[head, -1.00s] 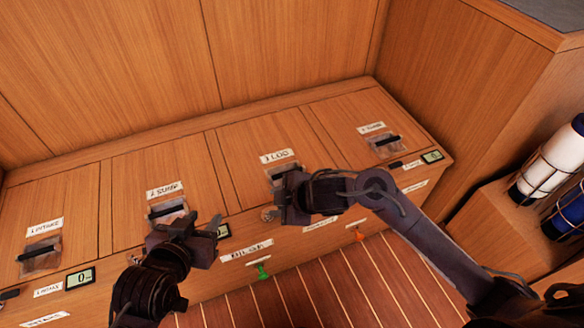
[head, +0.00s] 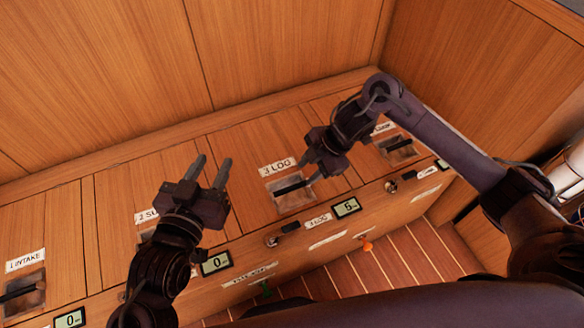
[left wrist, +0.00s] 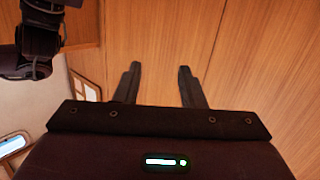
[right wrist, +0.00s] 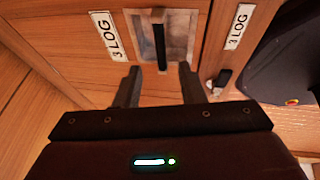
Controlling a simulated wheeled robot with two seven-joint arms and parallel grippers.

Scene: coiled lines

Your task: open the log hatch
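The log hatch (head: 243,160) is a wooden lid marked "3 LOG" (head: 277,167), lying flat and closed in the bench top. Its black bar handle (head: 288,188) sits in a clear recessed pull; it also shows in the right wrist view (right wrist: 160,45). My right gripper (head: 306,172) is open at the right end of this handle. In the right wrist view the bar's near end lies between the fingertips (right wrist: 160,68), with gaps on both sides. My left gripper (head: 212,164) is open and empty above the bench, left of the log handle; its fingers also show in the left wrist view (left wrist: 157,70).
On the front face below the log hatch are a small latch (head: 272,240) and a lit display (head: 346,207). Neighbouring hatches have similar pulls, one marked "1 INTAKE" (head: 24,262). A wooden wall (head: 290,50) rises behind the bench. Striped floor (head: 400,255) lies in front.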

